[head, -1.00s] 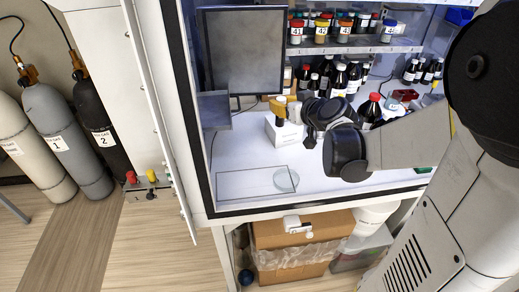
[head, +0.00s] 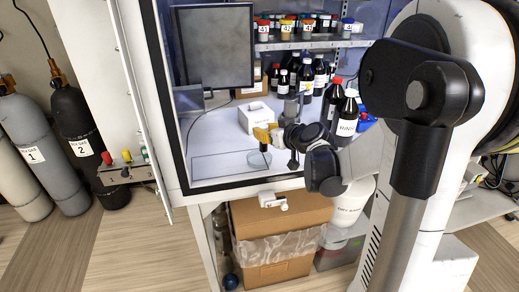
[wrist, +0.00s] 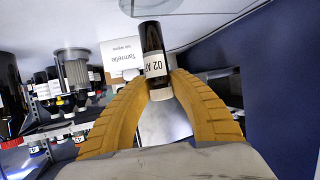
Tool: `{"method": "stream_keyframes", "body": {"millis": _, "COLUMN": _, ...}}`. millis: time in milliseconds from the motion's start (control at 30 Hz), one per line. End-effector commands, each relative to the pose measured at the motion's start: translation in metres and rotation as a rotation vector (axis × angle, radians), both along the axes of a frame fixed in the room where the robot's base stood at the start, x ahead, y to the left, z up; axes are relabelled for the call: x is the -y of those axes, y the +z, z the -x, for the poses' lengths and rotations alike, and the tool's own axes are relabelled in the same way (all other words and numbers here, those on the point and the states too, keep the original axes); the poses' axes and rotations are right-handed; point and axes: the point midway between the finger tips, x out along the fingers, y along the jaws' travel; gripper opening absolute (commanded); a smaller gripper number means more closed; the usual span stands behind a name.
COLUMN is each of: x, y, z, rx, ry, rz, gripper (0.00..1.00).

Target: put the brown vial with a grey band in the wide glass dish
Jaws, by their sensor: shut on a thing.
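My gripper (head: 262,136) has yellow fingers and is shut on a dark brown vial (wrist: 153,50) with a white label. The vial's pale end lies between the fingertips (wrist: 158,88) in the wrist view. In the head view the vial (head: 264,148) shows as a small dark shape hanging below the fingers. The wide glass dish (head: 255,162) is a clear round dish on the white cabinet floor, just below the vial. Its rim also shows at the top of the wrist view (wrist: 178,14). The vial appears to be above the dish; I cannot tell the exact gap.
A white box (head: 258,118) stands behind the gripper. Several dark bottles (head: 307,78) stand at the back right, and a large labelled bottle (head: 347,118) is nearer on the right. A dark monitor (head: 214,45) stands at the back left. The floor left of the dish is clear.

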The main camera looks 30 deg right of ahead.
Motion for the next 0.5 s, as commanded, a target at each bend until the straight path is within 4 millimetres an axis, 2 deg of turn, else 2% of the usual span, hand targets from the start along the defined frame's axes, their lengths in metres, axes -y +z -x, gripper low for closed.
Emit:
{"method": "stream_keyframes", "body": {"millis": 100, "x": -0.009, "y": -0.009, "z": -0.009, "rx": 0.0, "ry": 0.001, "rz": 0.001, "gripper": 0.04}}
{"method": "stream_keyframes", "body": {"millis": 233, "x": -0.011, "y": -0.015, "z": -0.012, "rx": 0.001, "ry": 0.0, "rz": -0.001, "gripper": 0.04}}
{"method": "stream_keyframes", "body": {"millis": 400, "x": -0.01, "y": -0.042, "z": -0.012, "rx": 0.0, "ry": -0.001, "rz": -0.001, "gripper": 0.04}}
{"method": "stream_keyframes", "body": {"millis": 500, "x": -0.01, "y": -0.051, "z": -0.012, "rx": 0.0, "ry": -0.001, "rz": -0.001, "gripper": 0.04}}
